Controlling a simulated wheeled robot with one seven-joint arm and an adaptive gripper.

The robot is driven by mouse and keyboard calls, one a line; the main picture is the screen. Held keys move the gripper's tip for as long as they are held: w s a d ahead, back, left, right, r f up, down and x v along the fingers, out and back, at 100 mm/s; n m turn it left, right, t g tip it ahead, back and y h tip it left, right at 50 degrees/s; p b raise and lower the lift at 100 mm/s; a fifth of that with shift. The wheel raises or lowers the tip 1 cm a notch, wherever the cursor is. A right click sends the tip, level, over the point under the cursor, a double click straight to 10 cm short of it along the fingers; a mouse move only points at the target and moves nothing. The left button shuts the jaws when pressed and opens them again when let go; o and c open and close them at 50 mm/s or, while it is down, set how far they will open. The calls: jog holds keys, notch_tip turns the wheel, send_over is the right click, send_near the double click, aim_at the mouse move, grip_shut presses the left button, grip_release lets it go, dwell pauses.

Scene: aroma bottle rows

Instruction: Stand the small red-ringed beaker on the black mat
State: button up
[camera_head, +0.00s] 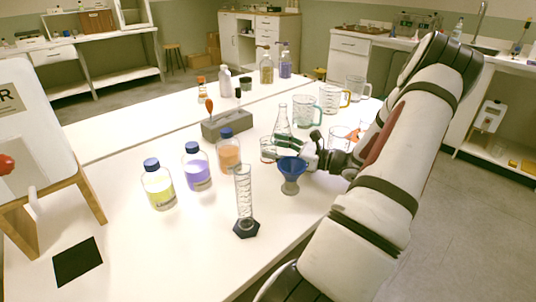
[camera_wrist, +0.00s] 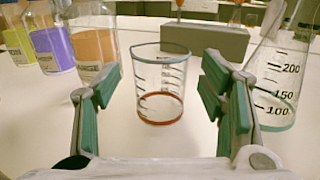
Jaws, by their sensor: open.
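A small clear beaker with a red ring near its base (camera_wrist: 160,85) stands upright on the white table in the wrist view. In the head view the same beaker (camera_head: 266,150) is partly hidden by my gripper. My gripper (camera_head: 285,147) is low over the table, and its fingers also show in the wrist view (camera_wrist: 160,98). They are open, with the beaker ahead of and between them and a gap on each side. The black mat (camera_head: 78,262) lies flat and bare at the front left of the table in the head view.
A conical flask (camera_wrist: 275,85) stands close to the right finger. A blue funnel (camera_head: 291,170) and a graduated cylinder (camera_head: 244,200) stand in front. Yellow (camera_head: 158,187), purple (camera_head: 196,168) and orange (camera_head: 228,152) bottles stand left. A grey block (camera_head: 227,124) is behind.

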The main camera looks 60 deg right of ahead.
jog(key=shift+w+a, duration=0.2)
jog(key=shift+w, duration=1.05)
jog(key=shift+c, duration=0.3)
jog(key=c, duration=1.3)
